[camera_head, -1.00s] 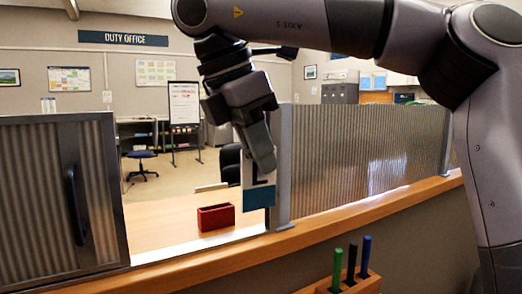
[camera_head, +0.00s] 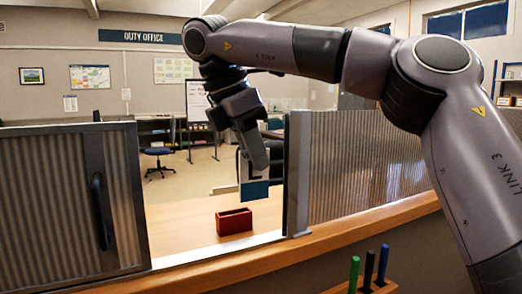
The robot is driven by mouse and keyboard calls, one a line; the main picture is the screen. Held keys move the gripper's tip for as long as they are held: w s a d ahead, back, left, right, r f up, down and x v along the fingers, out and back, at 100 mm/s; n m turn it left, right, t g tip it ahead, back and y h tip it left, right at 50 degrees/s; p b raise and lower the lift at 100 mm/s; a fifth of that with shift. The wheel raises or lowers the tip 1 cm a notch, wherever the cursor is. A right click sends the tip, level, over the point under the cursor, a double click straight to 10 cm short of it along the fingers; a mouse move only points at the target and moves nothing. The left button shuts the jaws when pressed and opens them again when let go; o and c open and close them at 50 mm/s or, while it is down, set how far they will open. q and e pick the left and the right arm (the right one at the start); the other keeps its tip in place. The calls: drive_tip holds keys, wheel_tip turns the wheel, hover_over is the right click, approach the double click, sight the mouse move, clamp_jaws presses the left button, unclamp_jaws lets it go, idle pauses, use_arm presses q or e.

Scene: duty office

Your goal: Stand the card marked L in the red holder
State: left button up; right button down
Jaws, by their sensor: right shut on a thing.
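The card (camera_head: 254,189) is white with a dark L and a teal lower band. My right gripper (camera_head: 257,158) is shut on its upper part and holds it upright in the window opening. The gripper hides the top of the card. The red holder (camera_head: 234,222) is a small open-topped box on the wooden counter, below the card and a little to its left in the picture. The card appears clear of the holder. My left gripper is not in view.
A ribbed panel with a dark handle (camera_head: 101,210) stands left of the opening. Another ribbed panel (camera_head: 360,160) stands to the right, its edge post close to the card. The wooden ledge (camera_head: 340,233) runs in front. Pens (camera_head: 368,268) stand in a block at lower right.

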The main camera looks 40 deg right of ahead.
drive_tip(key=shift+w+d+p, duration=1.15)
drive_tip(key=shift+w+p, duration=1.85)
drive_tip(key=shift+w, duration=2.2)
drive_tip(key=shift+d+f+b, duration=0.1)
drive_tip(key=shift+f+b, duration=2.3)
drive_tip(key=shift+f, duration=2.35)
drive_tip(key=c, duration=1.1)
unclamp_jaws()
